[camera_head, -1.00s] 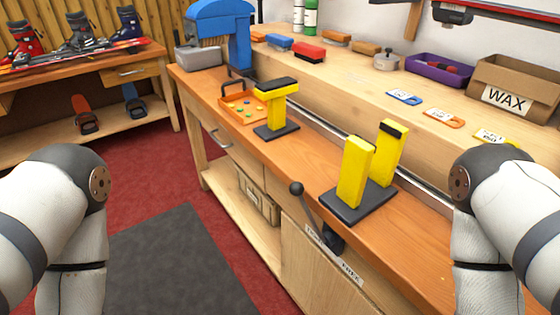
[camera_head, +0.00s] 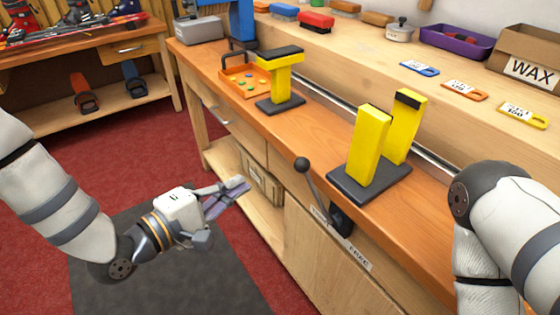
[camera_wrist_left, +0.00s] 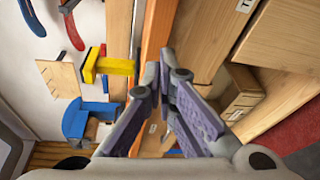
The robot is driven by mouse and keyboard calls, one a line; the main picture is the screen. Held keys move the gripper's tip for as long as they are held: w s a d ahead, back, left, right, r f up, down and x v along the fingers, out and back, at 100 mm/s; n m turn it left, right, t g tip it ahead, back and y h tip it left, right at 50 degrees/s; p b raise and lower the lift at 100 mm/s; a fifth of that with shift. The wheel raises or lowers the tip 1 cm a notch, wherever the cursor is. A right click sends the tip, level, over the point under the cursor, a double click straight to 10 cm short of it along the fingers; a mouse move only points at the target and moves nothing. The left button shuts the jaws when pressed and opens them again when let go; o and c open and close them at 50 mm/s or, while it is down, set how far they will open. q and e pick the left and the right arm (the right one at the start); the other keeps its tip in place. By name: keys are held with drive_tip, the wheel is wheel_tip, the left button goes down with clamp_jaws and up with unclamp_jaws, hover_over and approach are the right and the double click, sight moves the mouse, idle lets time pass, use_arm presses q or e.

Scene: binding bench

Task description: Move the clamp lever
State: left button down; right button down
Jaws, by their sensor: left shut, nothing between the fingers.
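The clamp lever (camera_head: 310,180) is a dark rod with a round black knob. It is on the bench's front edge, tilted up and to the left from a black pivot (camera_head: 341,219). Small white label plates (camera_head: 358,256) sit on the front beside it. My left gripper (camera_head: 240,187) is shut and empty, in front of the bench and to the left of the lever, apart from it. Its fingertips (camera_wrist_left: 166,72) meet in the left wrist view, where I cannot make out the lever. My right gripper is out of view; only part of that arm shows.
Yellow vise posts on black bases stand on the bench (camera_head: 290,130), one pair (camera_head: 368,145) just behind the lever. An orange tray (camera_head: 243,80) lies farther left. A box marked WAX (camera_head: 535,60) is at the back right. The floor before the bench is clear.

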use_arm(q)
drive_tip(key=shift+w+r+t+h, duration=0.15)
drive_tip(key=shift+w+r, duration=0.05)
drive_tip(key=shift+r, duration=0.35)
drive_tip(key=shift+w+r+t+h, duration=0.15)
drive_tip(key=shift+w+r, duration=0.05)
drive_tip(key=shift+r, duration=0.3)
drive_tip(key=shift+d, duration=0.15)
